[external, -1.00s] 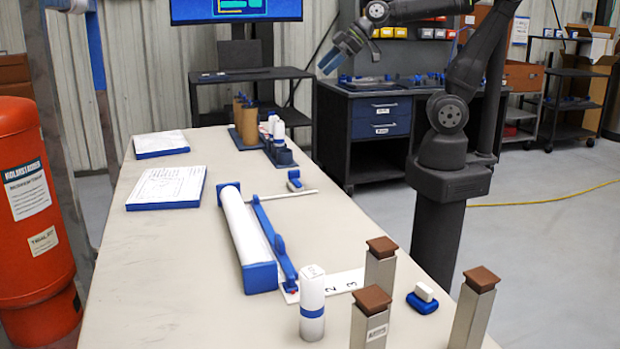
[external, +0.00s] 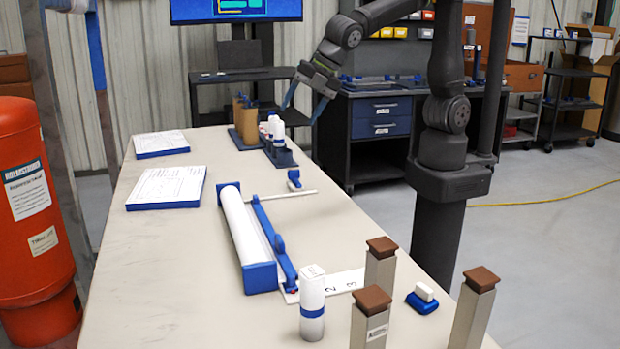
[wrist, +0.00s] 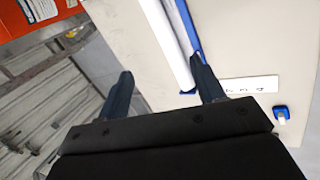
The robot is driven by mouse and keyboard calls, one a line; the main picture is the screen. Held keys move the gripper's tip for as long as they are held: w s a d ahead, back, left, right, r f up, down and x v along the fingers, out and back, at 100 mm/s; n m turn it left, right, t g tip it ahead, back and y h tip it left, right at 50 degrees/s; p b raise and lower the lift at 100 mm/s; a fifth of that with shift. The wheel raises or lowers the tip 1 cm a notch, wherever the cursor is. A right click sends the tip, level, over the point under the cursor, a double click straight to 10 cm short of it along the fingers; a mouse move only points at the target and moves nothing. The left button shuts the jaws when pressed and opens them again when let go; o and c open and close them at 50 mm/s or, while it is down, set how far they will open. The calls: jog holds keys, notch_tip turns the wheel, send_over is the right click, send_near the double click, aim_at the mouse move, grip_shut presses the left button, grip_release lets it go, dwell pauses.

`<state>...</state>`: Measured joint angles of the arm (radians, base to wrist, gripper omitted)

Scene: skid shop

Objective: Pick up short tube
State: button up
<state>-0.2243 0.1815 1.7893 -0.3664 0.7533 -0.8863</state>
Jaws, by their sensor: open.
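A white upright tube with a blue band (external: 312,304) stands near the front of the table. Smaller white tubes (external: 278,132) stand in a blue rack (external: 284,158) at the back of the table. I cannot tell for sure which is the short tube. My gripper (external: 304,100) is open and empty, pointing down above the table's far right edge, close to the rack and above it. The wrist view shows both fingers (wrist: 162,66) spread apart with nothing between them.
A long white roll (external: 240,224) lies in a blue holder mid-table; it also shows in the wrist view (wrist: 165,38). Several metal posts with brown caps (external: 381,247) stand at the front right. Blue-edged paper pads (external: 166,186) lie at the left. The front left is clear.

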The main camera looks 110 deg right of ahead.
jog(key=s+a+f+n+h, duration=0.15)
jog(key=a+f+n, duration=0.35)
jog(key=a, duration=0.5)
jog(key=n+t+y, duration=0.4)
jog(key=n+t, duration=0.4)
jog(key=n, duration=0.9)
send_near(371, 271)
jog(key=x, duration=0.4)
jog(key=shift+w+d+r, duration=0.2)
jog(key=shift+w+d, duration=0.1)
jog(key=shift+w, duration=0.15)
jog(key=w+f, duration=0.2)
jog(key=w, duration=0.1)
jog(key=shift+w+a+f, duration=0.15)
jog(key=shift+a+f, duration=0.1)
jog(key=shift+a, duration=0.1)
jog(key=shift+w+a+f+y, duration=0.1)
jog(key=shift+w+f+y, duration=0.15)
jog(key=shift+w, duration=0.3)
jog(key=c, duration=1.2)
jog(key=shift+r, duration=0.1)
jog(key=shift+c, duration=0.7)
jog(key=shift+r, duration=0.1)
